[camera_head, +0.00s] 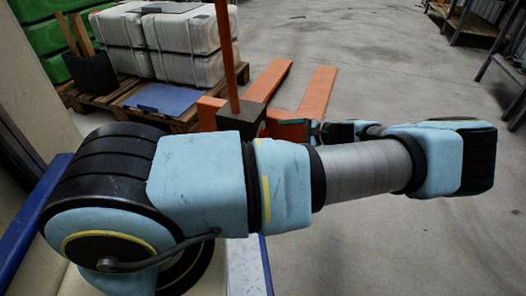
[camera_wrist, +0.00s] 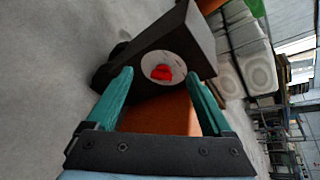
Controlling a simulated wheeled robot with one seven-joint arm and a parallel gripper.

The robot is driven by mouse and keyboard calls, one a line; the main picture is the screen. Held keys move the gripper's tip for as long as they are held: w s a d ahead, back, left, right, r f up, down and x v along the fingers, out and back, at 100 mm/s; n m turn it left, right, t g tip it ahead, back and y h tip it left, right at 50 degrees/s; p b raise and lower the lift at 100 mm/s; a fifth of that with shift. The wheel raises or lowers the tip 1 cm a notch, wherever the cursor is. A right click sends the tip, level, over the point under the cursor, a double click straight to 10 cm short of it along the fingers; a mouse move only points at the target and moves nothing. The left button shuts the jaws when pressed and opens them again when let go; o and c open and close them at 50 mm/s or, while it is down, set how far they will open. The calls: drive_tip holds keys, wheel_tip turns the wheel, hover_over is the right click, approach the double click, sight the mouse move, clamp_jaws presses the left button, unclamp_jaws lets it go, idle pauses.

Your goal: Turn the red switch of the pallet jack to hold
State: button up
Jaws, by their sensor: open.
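The pallet jack (camera_head: 272,85) is orange with two forks and a dark box at the foot of its upright handle. In the wrist view the dark box (camera_wrist: 188,35) has a round pale plate (camera_wrist: 174,61) on its face. The red switch (camera_wrist: 161,73) sits on this plate. My gripper (camera_wrist: 165,85) is open, with its two green fingers apart on either side of the switch in the picture. The fingers hold nothing, and I cannot tell how far they are from the switch.
A wooden pallet (camera_head: 185,122) stands at the back left with white containers (camera_head: 185,45) and a blue sheet (camera_head: 162,97) on it. Green crates (camera_head: 47,37) stand behind it. Metal racks are at the right edge. The grey floor (camera_head: 400,80) is clear between.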

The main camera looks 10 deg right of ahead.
drive_tip(key=d+f+m+t+b, duration=0.2)
drive_tip(key=d+f, duration=0.1)
drive_tip(key=d, duration=0.1)
drive_tip(key=b+x, duration=0.2)
drive_tip(key=x, duration=0.8)
drive_tip(key=shift+w+a+b, duration=0.2)
drive_tip(key=shift+a+b, duration=0.1)
clamp_jaws()
